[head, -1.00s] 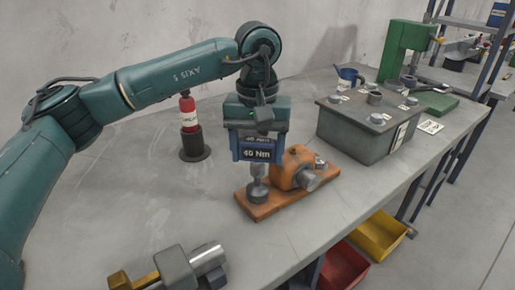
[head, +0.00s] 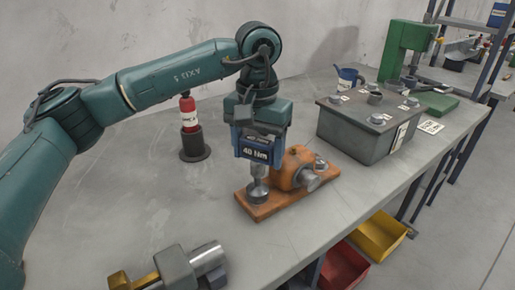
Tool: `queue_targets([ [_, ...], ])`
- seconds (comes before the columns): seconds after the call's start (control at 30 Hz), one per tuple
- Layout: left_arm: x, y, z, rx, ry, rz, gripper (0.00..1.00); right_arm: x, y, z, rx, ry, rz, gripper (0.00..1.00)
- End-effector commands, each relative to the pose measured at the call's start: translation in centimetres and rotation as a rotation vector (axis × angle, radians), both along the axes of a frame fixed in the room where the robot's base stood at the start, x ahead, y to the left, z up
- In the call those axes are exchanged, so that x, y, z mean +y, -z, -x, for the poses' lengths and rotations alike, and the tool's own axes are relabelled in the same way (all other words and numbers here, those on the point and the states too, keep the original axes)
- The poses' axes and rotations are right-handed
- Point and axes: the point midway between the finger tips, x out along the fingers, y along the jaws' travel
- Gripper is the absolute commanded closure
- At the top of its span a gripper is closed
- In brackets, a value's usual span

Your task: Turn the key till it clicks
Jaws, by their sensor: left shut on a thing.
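The key is a blue block marked 40 Nm (head: 257,151), with a metal shank and socket (head: 258,190) below it. My left gripper (head: 259,138) is shut on this key from above. The socket stands over the left end of an orange base plate (head: 262,211) and appears to be down on a fastener there, which it hides. An orange housing with a metal shaft end (head: 298,168) sits on the plate to the right of the key. My right gripper is not in view.
A grey box with several metal knobs (head: 367,135) stands at the back right. A red bottle in a dark stand (head: 191,128) is behind on the left. A metal cylinder in a clamp (head: 205,262) lies at the front edge. Yellow (head: 377,236) and red (head: 343,267) bins sit below the table's edge.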

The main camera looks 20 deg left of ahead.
Motion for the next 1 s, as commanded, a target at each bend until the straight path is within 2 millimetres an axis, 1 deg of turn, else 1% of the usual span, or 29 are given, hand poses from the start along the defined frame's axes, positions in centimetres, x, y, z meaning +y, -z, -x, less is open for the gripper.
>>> queue_targets([
  [0.2,-0.02,-0.07,-0.01,-0.001,0.011,0.001,0.76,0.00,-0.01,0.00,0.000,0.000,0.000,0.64],
  [0.4,-0.02,-0.06,-0.01,-0.002,0.173,0.001,0.76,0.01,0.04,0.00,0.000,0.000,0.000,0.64],
  [0.47,-0.02,-0.07,-0.01,-0.002,0.197,0.001,0.76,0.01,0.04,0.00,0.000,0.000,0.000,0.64],
  [1.0,-0.01,-0.08,-0.01,-0.001,0.217,0.001,0.76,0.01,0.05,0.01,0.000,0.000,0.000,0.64],
])
